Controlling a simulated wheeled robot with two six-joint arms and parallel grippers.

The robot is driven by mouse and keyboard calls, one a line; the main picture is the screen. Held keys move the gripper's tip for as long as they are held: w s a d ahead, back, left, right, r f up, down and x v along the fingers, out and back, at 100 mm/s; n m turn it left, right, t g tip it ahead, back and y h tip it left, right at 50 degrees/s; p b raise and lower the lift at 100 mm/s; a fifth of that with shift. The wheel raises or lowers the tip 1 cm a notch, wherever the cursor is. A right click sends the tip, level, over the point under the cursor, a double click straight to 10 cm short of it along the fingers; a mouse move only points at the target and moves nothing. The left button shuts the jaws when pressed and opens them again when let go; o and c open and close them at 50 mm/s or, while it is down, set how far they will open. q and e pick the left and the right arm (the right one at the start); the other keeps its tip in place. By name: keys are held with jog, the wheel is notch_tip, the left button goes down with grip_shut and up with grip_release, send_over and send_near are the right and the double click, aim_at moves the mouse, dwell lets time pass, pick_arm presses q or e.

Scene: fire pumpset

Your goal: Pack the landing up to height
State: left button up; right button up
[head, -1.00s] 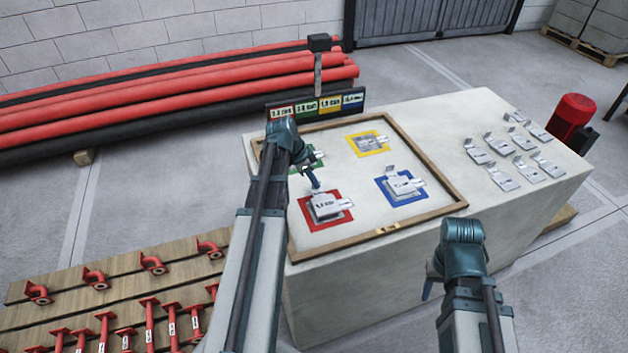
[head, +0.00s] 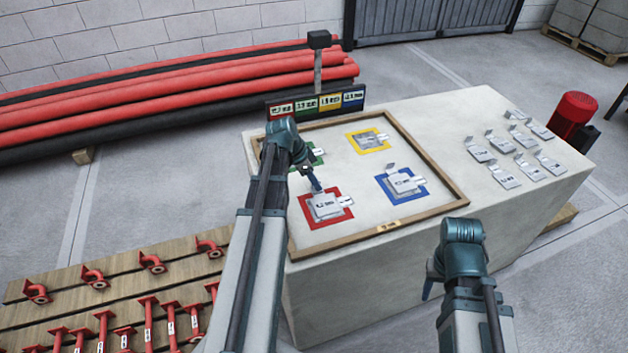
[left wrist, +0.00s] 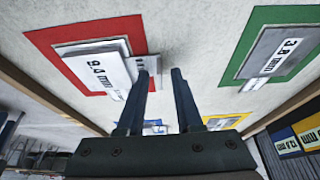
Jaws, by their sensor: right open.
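A wooden frame (head: 455,208) on the pale block holds four coloured pads. Grey plates with labels lie on the red pad (head: 346,215), the blue pad (head: 406,199) and the yellow pad (head: 384,150). The green pad (head: 319,152) is partly hidden by my left arm; in the left wrist view its plate (left wrist: 272,50) reads 3.8 mm. My left gripper (left wrist: 160,82) is open and empty, beside the red pad's plate stack (left wrist: 92,62), whose label reads 9.4 mm. Several loose tabbed shims (head: 504,175) lie on the block's right. My right gripper (head: 430,284) is open, in front of the block.
A sign with coloured labels (head: 318,103) stands behind the frame. A red cylinder (head: 572,113) is right of the block. Red pipes (head: 180,90) lie at the back left. A wooden rack (head: 115,275) with red fittings is at front left. The block's top right of the frame has free room.

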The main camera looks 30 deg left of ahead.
pick_arm(q)
jog(key=shift+r, duration=0.15)
jog(key=p+v, duration=1.2)
jog(key=v, duration=0.1)
jog(key=shift+s+a+r+p, duration=0.1)
jog(key=shift+r+p, duration=0.15)
jog(key=shift+p, duration=0.15)
dwell(0.4)
jog(key=s+d+n+g+y, duration=0.1)
jog(key=s+d, duration=0.3)
jog(key=d, duration=0.7)
jog(key=s+d+n+g+y, duration=0.1)
jog(key=s+d, duration=0.3)
jog(key=d, duration=0.7)
jog(key=s+d+n+g+y, duration=0.1)
jog(key=s+d, duration=0.3)
jog(key=d, duration=0.8)
jog(key=shift+s+f+n+g+y+p, duration=0.3)
jog(key=shift+f+n+y+p, duration=0.1)
jog(key=shift+n+y, duration=0.25)
